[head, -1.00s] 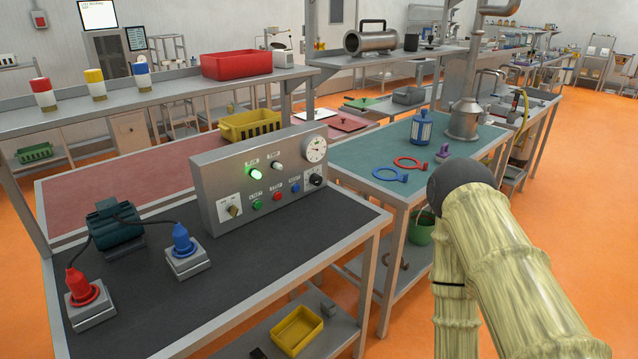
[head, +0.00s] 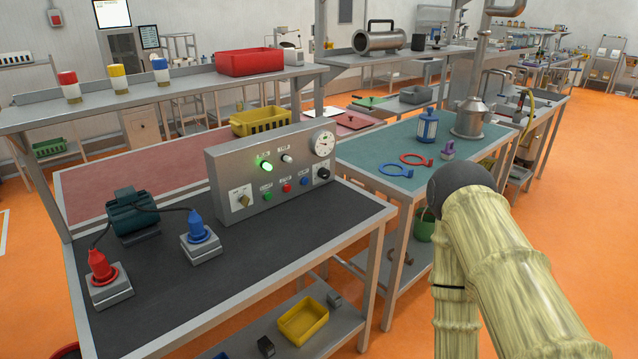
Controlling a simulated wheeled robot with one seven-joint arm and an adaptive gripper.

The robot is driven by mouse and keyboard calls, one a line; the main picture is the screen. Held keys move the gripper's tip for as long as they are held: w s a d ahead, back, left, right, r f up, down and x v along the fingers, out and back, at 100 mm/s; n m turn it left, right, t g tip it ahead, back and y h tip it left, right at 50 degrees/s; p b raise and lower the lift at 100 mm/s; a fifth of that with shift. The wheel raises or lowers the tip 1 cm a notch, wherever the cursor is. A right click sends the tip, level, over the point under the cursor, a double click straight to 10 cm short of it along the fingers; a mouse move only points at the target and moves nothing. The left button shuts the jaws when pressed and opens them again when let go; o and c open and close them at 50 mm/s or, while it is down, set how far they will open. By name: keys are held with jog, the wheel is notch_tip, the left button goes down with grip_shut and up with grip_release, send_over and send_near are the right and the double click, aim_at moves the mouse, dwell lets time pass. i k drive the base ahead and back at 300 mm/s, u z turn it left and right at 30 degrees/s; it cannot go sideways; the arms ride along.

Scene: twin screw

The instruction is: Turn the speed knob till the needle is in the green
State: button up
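The grey control panel (head: 221,174) stands at the back right of the black-topped bench. The black speed knob (head: 323,173) is at its right end, below the round white dial (head: 323,143). The needle and the green band are too small to read for certain. A green lamp (head: 267,167) glows on the panel. Below it are a green, a red and a blue button, with a rotary switch (head: 241,199) at the left. My arm, in a pale sleeve with a dark joint, fills the lower right. My gripper is not in view.
A motor (head: 133,213) and a blue plug (head: 196,228) and red plug (head: 101,267) on grey sockets stand on the bench's left. The bench front (head: 270,240) is clear. A teal-topped table (head: 375,160) with blue and red rings stands to the right.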

aim_at(324, 173)
jog(key=z, duration=0.05)
jog(key=k, duration=1.05)
jog(key=z, duration=0.7)
jog(key=i, duration=1.6)
jog(key=u, duration=0.5)
